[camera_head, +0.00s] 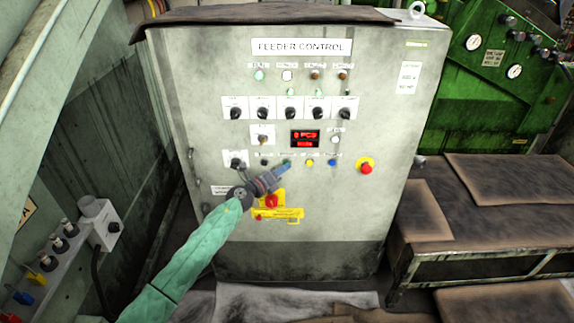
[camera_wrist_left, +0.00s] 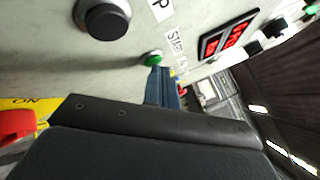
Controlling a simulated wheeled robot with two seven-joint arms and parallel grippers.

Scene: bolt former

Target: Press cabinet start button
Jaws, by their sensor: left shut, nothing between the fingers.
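The feeder control cabinet (camera_head: 375,130) stands upright in front of me, grey and stained. Its green start button (camera_wrist_left: 152,58) shows in the left wrist view beside a START label (camera_wrist_left: 174,40). In the head view the button is in the lower button row, partly hidden by my gripper. My left gripper (camera_head: 285,168) is shut and empty, its tip pointing up and right at this row. In the left wrist view the blue-grey fingers (camera_wrist_left: 160,85) reach right up to the green button; I cannot tell whether they touch it. My right gripper is not in view.
Yellow (camera_head: 309,162) and blue (camera_head: 332,162) buttons sit right of the fingertips, with a red emergency stop (camera_head: 366,168) further right. A red switch on a yellow plate (camera_head: 283,213) is just below the gripper. A red display (camera_head: 305,138) is above.

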